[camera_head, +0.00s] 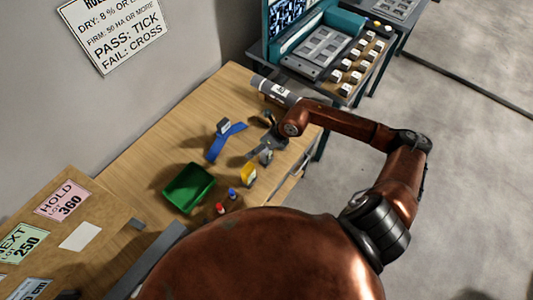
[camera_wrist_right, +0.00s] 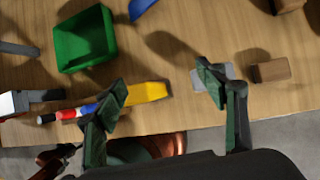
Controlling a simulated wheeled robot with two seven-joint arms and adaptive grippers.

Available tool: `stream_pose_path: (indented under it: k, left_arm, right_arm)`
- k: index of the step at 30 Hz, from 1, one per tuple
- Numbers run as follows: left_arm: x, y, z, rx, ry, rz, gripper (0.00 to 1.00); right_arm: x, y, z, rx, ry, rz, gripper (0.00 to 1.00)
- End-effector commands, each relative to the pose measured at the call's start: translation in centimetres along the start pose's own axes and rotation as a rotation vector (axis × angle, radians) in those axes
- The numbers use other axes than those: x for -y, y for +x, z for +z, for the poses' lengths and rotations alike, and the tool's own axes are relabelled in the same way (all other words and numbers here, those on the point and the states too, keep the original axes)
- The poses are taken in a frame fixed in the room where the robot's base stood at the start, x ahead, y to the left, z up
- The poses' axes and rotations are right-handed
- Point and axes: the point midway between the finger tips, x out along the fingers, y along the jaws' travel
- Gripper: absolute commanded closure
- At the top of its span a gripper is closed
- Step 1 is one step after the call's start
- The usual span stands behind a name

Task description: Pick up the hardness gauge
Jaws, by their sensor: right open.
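I cannot tell for certain which item is the hardness gauge. A yellow device (camera_head: 248,172) lies near the table's front edge, and a small grey item (camera_head: 267,157) lies beyond it. In the right wrist view the yellow device (camera_wrist_right: 147,92) shows by the left finger. The grey item (camera_wrist_right: 226,72) is partly hidden behind the right finger. My right gripper (camera_head: 264,140) is above these items. In the wrist view its fingers (camera_wrist_right: 162,83) are spread wide with nothing held between them. My left gripper is in neither view.
A green bin (camera_head: 189,187) stands left of the yellow device. A blue bent piece (camera_head: 226,141) lies behind. Red and blue markers (camera_wrist_right: 78,112) lie beside the yellow device. A small brown block (camera_wrist_right: 271,70) lies right of the grey item. The wooden table (camera_head: 150,150) is clear toward the wall.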

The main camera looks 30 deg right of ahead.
Motion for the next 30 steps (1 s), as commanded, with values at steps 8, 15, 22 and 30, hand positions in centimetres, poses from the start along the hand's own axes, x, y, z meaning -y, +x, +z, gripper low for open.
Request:
stream_pose_path:
  k: [8, 15, 22, 30]
  left_arm:
    - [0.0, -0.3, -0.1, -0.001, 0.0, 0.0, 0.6]
    - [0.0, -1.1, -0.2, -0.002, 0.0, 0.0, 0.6]
    - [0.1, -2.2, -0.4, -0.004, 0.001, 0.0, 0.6]
    - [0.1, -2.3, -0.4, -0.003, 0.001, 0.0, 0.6]
  right_arm:
    - [6.4, -0.6, -2.0, -0.12, -0.062, -0.182, 0.35]
    - [6.6, 1.8, -2.6, -0.119, -0.061, -0.178, 0.35]
    - [7.1, 5.0, -3.5, -0.118, -0.06, -0.178, 0.35]
    - [7.4, 6.2, -3.7, -0.117, -0.062, -0.178, 0.35]
